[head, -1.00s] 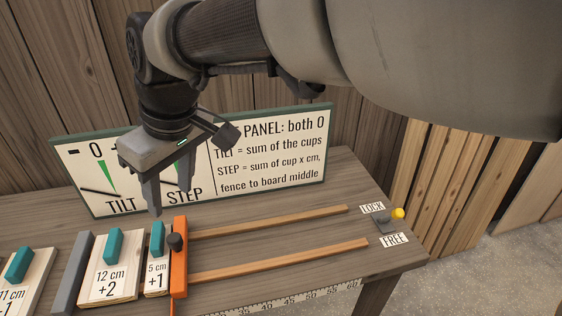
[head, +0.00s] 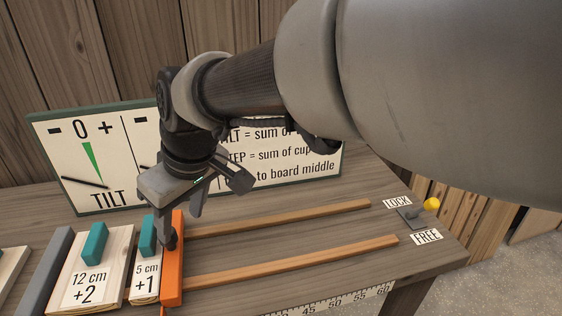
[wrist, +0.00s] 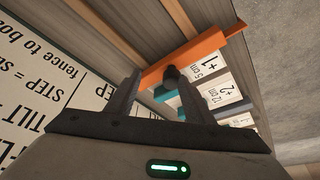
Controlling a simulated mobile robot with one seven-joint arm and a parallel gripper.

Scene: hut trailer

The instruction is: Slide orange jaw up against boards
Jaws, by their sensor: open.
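The orange jaw (head: 173,272) stands across the bench at the left end of two wooden rails. It has a dark knob (wrist: 172,75) on top. Its left side is right beside the 5 cm +1 board (head: 147,278); whether they touch I cannot tell. The 12 cm +2 board (head: 95,272) lies to the left, beside the grey fence (head: 47,275). My gripper (head: 180,222) is open and empty, low over the jaw's knob. In the wrist view the knob appears between my fingers (wrist: 160,95), just past their tips. In the head view my fingers partly hide the knob.
The rails (head: 300,258) right of the jaw are clear. A yellow-tipped lever (head: 431,204) stands between LOCK and FREE labels at the bench's right end. The TILT/STEP panel (head: 80,165) stands close behind my gripper. A scale (head: 340,298) runs along the front edge.

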